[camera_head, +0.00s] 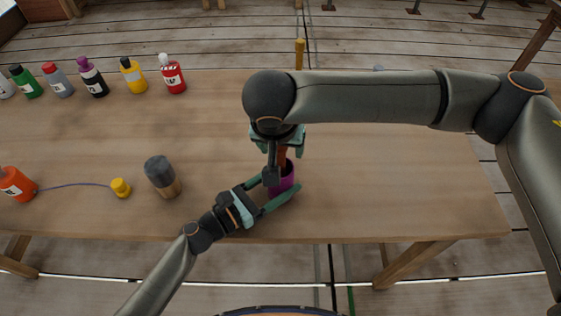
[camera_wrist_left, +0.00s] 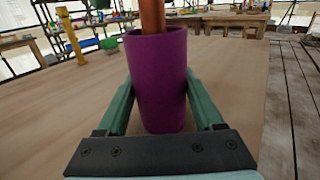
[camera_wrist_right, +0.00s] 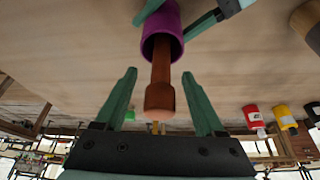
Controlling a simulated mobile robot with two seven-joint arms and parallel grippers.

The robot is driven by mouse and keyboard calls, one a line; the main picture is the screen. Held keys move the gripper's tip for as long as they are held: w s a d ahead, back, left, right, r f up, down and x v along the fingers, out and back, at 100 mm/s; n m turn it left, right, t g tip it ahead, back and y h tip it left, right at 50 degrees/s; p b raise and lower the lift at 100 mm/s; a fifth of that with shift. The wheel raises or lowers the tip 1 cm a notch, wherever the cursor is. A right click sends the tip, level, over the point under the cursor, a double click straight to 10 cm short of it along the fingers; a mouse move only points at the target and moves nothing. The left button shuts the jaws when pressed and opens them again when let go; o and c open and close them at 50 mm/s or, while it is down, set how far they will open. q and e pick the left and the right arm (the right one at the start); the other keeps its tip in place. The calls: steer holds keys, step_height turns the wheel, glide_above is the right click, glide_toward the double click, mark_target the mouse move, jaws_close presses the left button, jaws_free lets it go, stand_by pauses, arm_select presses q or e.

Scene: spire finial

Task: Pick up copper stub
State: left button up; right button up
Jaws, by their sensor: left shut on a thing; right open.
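The copper stub (camera_wrist_right: 160,83) is a brown-copper rod standing upright in a purple cup (camera_wrist_left: 158,80). Its wider end shows between the fingers in the right wrist view, and its shaft (camera_wrist_left: 152,16) rises from the cup in the left wrist view. My left gripper (camera_head: 280,199) is shut on the purple cup, one finger on each side, on the table near its front edge. My right gripper (camera_wrist_right: 158,78) is above the cup, pointing down, open, with its fingers on both sides of the stub and a gap on each side. In the head view my right arm partly hides the stub.
A dark-topped cylinder (camera_head: 162,176) stands left of the cup. A yellow cap (camera_head: 120,188) on a cord and an orange bottle (camera_head: 16,184) lie farther left. Several bottles, including a red one (camera_head: 172,75), line the back left. The table's right side (camera_head: 400,180) is clear.

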steer(key=shift+w+f, duration=0.15)
steer(key=shift+f, duration=0.3)
jaws_close()
stand_by(0.3)
